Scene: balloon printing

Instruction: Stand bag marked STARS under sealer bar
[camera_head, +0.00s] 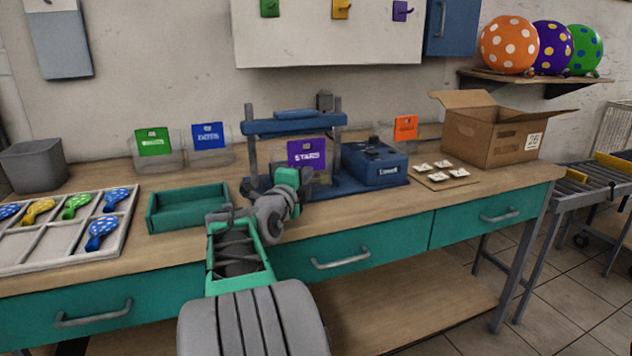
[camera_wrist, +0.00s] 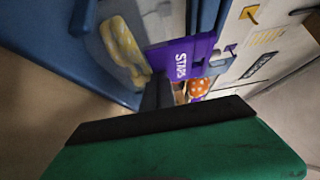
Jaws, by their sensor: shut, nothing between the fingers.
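The bag marked STARS (camera_head: 306,153) has a purple header and a clear body, and it stands upright at the sealer. In the head view it shows just below the sealer bar (camera_head: 290,125), between the two posts. In the wrist view its purple label (camera_wrist: 180,58) appears sideways, with a yellow balloon (camera_wrist: 125,48) in the clear part. I cannot tell exactly how far under the bar it stands. My gripper (camera_head: 298,178) is shut and empty, close in front of the bag, and hides its lower part. A green finger with a black pad (camera_wrist: 160,120) fills the lower wrist view.
The sealer's blue control box (camera_head: 374,164) is to the right. A green tray (camera_head: 187,207) and a balloon tray (camera_head: 72,245) lie left. DOTS (camera_head: 208,136), green (camera_head: 153,142) and orange (camera_head: 405,128) cards stand behind. An open carton (camera_head: 490,135) is right, beside small packets (camera_head: 441,174).

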